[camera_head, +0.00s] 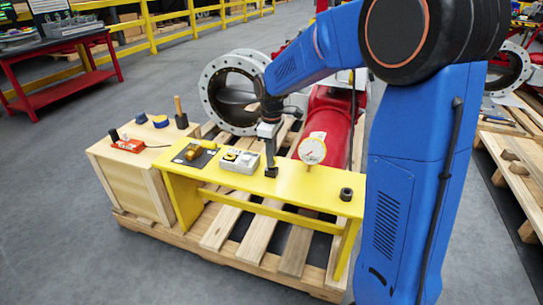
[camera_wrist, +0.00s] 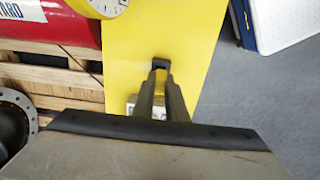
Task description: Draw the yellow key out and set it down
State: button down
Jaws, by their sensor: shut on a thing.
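My gripper (camera_head: 270,172) points down, just above or at the yellow tabletop (camera_head: 310,185), to the right of the white box (camera_head: 238,168). In the wrist view my gripper (camera_wrist: 161,68) has its fingers close together around something small, with a dark end at the tips. It is most likely the yellow key, but its shape is mostly hidden and yellow blends with the table. I cannot tell whether it touches the tabletop. The white box has yellow and black parts on top. A corner of it shows beside the fingers in the wrist view (camera_wrist: 130,104).
A dial gauge (camera_head: 312,151) stands right of my gripper. A black nut (camera_head: 346,194) lies near the table's right end. A brass fitting (camera_head: 193,151) sits on a dark mat at left. A red cylinder (camera_head: 330,118) lies behind. The front strip of tabletop is bare.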

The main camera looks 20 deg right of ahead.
jog(key=shift+f, duration=0.7)
jog(key=c, duration=1.7)
grip_release()
notch_tip(320, 180, up, 17)
jog(key=shift+r, duration=0.2)
jog(key=s+d+m+t, duration=0.1)
jog(key=s+d+m, duration=0.15)
jog(key=s, duration=0.65)
jog(key=s+d+m+t, duration=0.1)
jog(key=s+d+m, duration=0.15)
jog(key=s, duration=0.65)
jog(key=s+f+m+t, duration=0.1)
jog(key=s+f+m, duration=0.1)
jog(key=s, duration=0.3)
jog(key=s+d+f+m+t, duration=0.1)
jog(key=s+f+m, duration=0.1)
jog(key=s, duration=0.3)
jog(key=s+d+f+m, duration=0.1)
jog(key=s+f, duration=0.3)
jog(key=s, duration=0.1)
jog(key=shift+s+f+m+t, duration=0.15)
jog(key=shift+s+m+t, duration=0.05)
jog(key=shift+m+t, duration=0.2)
